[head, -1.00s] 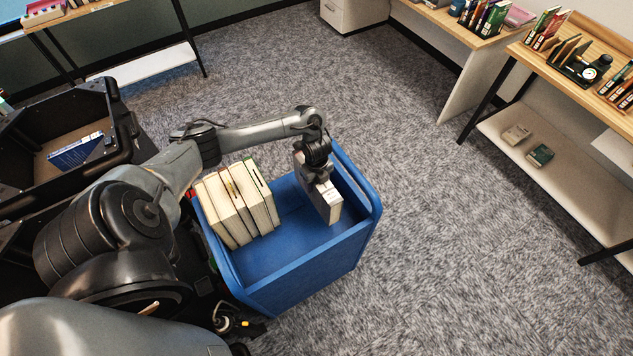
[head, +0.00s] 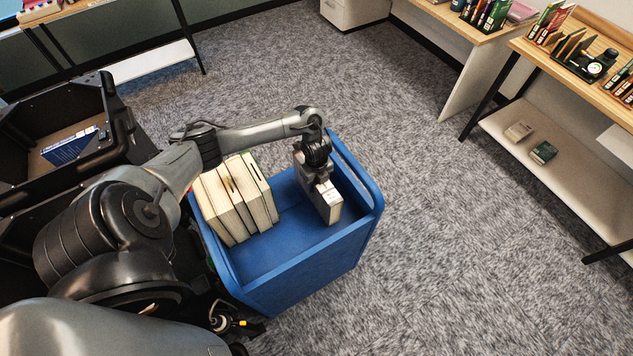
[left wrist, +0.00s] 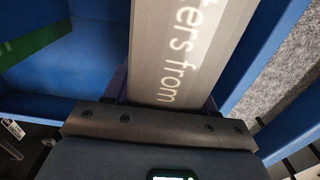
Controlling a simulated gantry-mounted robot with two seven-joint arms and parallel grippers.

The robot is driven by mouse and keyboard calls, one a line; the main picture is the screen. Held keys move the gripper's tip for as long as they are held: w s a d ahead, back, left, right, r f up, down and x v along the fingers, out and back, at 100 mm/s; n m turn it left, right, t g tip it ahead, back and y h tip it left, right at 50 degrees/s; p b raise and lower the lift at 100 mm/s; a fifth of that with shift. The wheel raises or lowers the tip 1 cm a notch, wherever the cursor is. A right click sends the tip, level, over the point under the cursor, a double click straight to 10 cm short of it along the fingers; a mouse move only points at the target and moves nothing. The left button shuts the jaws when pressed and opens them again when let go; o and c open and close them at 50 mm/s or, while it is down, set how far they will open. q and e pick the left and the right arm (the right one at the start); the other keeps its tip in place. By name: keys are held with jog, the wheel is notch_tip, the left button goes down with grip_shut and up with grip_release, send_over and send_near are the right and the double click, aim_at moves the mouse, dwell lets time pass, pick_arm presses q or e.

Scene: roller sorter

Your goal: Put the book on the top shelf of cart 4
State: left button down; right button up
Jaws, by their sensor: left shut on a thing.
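The book (head: 331,210), with pale page edges, is held by my left gripper (head: 320,180) inside the blue cart (head: 305,278), close to its right wall. In the left wrist view the book's grey spine (left wrist: 190,50) with white lettering lies along the jaws. My left gripper is shut on it. The book's lower end is near the cart's shelf floor; I cannot tell whether it touches. No number on the cart is readable. My right gripper is not in view.
Several books (head: 237,200) stand leaning in a row on the cart's left side, with bare blue shelf between them and the held book. A black bin (head: 120,140) holding a blue book (head: 75,147) is at left. Wooden desks (head: 590,80) stand at right.

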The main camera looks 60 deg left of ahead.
pick_arm(q)
jog(key=shift+f+b, duration=0.35)
jog(key=shift+f, duration=0.15)
dwell(0.3)
jog(key=shift+c, duration=1.9)
grip_release()
jog(key=shift+o, duration=0.5)
notch_tip(320, 180, up, 9)
jog(key=p, duration=0.3)
jog(key=shift+a+r, duration=0.1)
jog(key=shift+r, duration=0.75)
